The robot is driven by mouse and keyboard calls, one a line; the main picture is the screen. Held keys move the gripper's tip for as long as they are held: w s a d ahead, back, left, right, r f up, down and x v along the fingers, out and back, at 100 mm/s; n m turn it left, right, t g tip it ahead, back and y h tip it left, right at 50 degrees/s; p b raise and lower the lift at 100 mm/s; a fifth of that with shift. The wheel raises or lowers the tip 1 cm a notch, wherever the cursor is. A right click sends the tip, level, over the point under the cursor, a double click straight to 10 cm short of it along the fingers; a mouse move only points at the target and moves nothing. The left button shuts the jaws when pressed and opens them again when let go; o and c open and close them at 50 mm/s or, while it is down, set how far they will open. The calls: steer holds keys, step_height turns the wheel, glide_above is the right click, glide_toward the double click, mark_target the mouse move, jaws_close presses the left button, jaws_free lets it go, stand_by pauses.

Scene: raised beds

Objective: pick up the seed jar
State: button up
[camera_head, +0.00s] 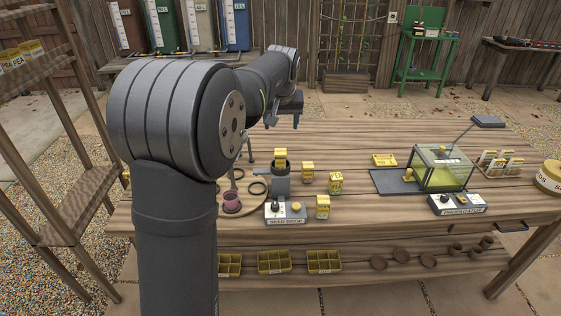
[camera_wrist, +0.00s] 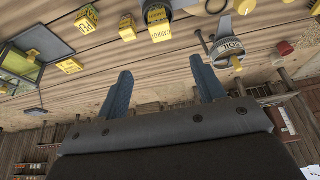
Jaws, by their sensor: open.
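I cannot tell for sure which thing is the seed jar. A wide yellow round tub (camera_head: 548,178) with a white label stands at the table's right edge, partly cut off. A grey upright device (camera_head: 281,187) with a yellow block on top (camera_head: 281,157) stands near the middle. My gripper (camera_head: 285,112) is above the table's far side, apart from these things. In the wrist view my gripper (camera_wrist: 162,72) is open, with nothing between its two blue fingers.
Yellow packets (camera_head: 336,183) stand mid-table; one in the wrist view (camera_wrist: 157,25) reads "CARROT". A clear-sided box (camera_head: 440,168) stands to the right, with a packet rack (camera_head: 499,163) beside it. A pink pot (camera_head: 232,203) stands left. The table's far middle is fairly clear.

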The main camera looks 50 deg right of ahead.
mark_target(280, 152)
steer(key=x, duration=1.7)
steer(key=shift+a+f, duration=0.1)
steer(key=shift+f, duration=0.05)
steer(key=c, duration=1.1)
